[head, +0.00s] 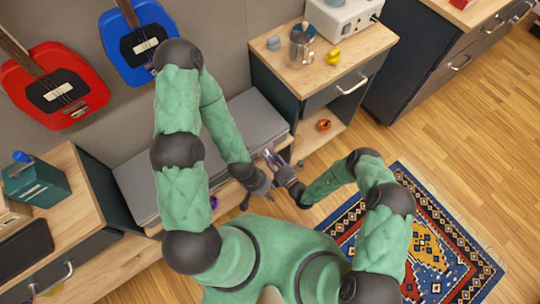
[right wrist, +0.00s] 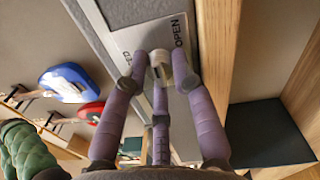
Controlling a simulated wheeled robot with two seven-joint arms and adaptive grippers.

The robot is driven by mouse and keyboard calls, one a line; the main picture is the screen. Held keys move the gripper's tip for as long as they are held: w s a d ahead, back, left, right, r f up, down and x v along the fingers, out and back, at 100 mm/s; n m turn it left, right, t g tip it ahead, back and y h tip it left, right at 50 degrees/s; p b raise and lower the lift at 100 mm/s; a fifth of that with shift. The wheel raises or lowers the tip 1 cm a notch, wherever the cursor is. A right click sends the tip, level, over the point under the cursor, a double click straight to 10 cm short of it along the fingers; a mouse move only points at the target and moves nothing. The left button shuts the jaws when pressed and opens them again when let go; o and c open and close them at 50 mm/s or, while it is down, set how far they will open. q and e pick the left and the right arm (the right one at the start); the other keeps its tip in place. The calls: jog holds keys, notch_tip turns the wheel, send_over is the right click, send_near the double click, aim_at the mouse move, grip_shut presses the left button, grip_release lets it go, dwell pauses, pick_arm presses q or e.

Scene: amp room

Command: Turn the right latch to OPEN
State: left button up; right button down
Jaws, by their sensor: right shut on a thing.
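The right latch (right wrist: 160,65) is a small pale knob in the right wrist view. It sits on a light plate (right wrist: 130,40) with OPEN printed on the right and a word ending in ED on the left. The three purple fingers of my right gripper (right wrist: 158,78) are shut around the knob, covering part of it. I cannot tell which way it points. In the head view my right gripper (head: 271,157) is at the front edge of the grey-topped bench (head: 255,118). My left gripper (head: 258,201) is lower, its fingers spread and empty.
A wooden side cabinet (head: 330,75) stands right of the bench, with a metal pot (head: 302,45) and a yellow duck (head: 333,57) on top. A wooden unit (head: 75,185) stands to the left. A patterned rug (head: 430,240) lies on the floor at right.

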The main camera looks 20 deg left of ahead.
jog(key=c, duration=1)
grip_release()
jog(key=shift+w, duration=0.15)
jog(key=shift+c, duration=0.2)
jog(key=v, duration=1.2)
